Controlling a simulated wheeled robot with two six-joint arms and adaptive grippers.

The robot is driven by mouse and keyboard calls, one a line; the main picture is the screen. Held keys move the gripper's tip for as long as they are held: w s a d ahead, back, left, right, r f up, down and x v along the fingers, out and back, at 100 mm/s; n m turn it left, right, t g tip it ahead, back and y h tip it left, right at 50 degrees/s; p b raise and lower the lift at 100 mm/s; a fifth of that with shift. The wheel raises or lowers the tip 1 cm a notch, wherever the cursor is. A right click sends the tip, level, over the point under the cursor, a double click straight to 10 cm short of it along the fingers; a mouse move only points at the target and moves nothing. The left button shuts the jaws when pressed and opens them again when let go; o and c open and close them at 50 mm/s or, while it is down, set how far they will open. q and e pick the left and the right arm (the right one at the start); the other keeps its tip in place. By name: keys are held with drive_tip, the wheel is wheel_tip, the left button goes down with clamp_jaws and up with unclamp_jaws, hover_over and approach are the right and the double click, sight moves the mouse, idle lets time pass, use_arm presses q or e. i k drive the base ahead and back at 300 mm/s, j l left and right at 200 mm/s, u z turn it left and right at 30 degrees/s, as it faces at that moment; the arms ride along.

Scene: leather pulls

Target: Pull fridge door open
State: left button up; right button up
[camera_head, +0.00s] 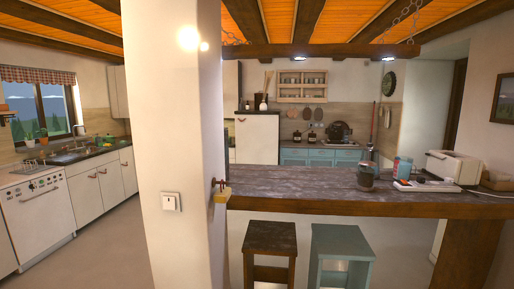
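A white, box-shaped unit (257,139) that looks like the fridge stands at the back, just right of the pillar. Its front looks shut. A small dark mark near its upper left edge may be its pull, but it is too small to tell. The pillar stands close to its left side in the picture, and the bar counter hides its lower part. Neither of my grippers is in view.
A white pillar (172,110) stands close in front. A dark wooden bar counter (320,190) runs right from it, with a brown stool (271,238) and a blue stool (341,243) before it. White cabinets (98,182) line the left wall. Floor (100,255) left of the pillar is clear.

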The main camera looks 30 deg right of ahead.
sight(257, 136)
drive_tip(key=i+j+u, duration=0.1)
drive_tip(key=i+u, duration=0.25)
drive_tip(key=i, duration=0.3)
drive_tip(key=i+l+u, duration=0.1)
drive_tip(key=i+u, duration=0.3)
drive_tip(key=i, duration=0.25)
drive_tip(key=i+u, duration=0.35)
drive_tip(key=i, duration=1.15)
drive_tip(key=i+l+z, duration=0.25)
drive_tip(key=i+z, duration=1.1)
drive_tip(key=i+j+z, duration=0.3)
drive_tip(key=i+z, duration=0.15)
drive_tip(key=i+l+z, duration=0.3)
drive_tip(key=i, duration=0.45)
drive_tip(key=i+z, duration=0.25)
drive_tip(key=i, duration=0.5)
drive_tip(key=i+z, duration=0.3)
drive_tip(key=i, duration=0.5)
drive_tip(key=i+j+z, duration=0.25)
drive_tip(key=i, duration=0.5)
drive_tip(key=i+l, duration=0.2)
drive_tip(key=i, duration=0.3)
drive_tip(key=i+l+z, duration=0.15)
drive_tip(key=i, duration=0.35)
drive_tip(key=i+l, duration=0.15)
drive_tip(key=i, duration=0.35)
drive_tip(key=z, duration=0.05)
